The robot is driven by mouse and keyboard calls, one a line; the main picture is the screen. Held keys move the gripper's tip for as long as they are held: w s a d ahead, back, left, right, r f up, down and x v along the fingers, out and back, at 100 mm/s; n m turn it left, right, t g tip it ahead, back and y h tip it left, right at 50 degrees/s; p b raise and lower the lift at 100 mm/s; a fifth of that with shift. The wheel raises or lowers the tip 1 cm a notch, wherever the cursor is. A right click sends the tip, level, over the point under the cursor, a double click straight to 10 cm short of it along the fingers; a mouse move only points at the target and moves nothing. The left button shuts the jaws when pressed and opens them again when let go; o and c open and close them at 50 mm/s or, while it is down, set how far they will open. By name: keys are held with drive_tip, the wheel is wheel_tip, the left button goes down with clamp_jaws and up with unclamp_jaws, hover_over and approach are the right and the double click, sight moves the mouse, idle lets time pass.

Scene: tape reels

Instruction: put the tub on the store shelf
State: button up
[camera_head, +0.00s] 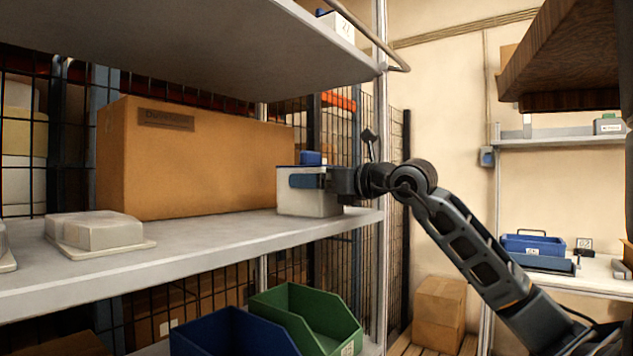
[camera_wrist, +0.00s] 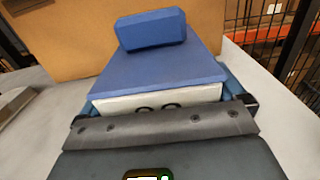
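The tub (camera_head: 308,204) is a pale box with a blue lid and a blue knob on top. It is upright at the right end of the middle shelf (camera_head: 225,232), right of a large cardboard box. My gripper (camera_head: 307,181) reaches in from the right with a finger along the tub's near side, just under the lid. In the wrist view the tub's lid (camera_wrist: 160,65) lies between the fingers, which are shut on the tub. The tub's base is at the shelf surface; I cannot tell whether it touches. Part of its dark marking is hidden by my gripper.
The big cardboard box (camera_head: 195,160) stands close to the tub's left. A grey lidded container (camera_head: 97,231) sits farther left. A shelf above (camera_head: 200,35) overhangs, and a metal post (camera_head: 381,130) stands right of the tub. Blue and green bins (camera_head: 300,315) are below.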

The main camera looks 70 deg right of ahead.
drive_tip(key=shift+r, duration=0.2)
drive_tip(key=shift+s+f, duration=0.1)
drive_tip(key=shift+s, duration=0.2)
drive_tip(key=b+v, duration=0.2)
drive_tip(key=v, duration=0.9)
drive_tip(key=shift+s, duration=0.2)
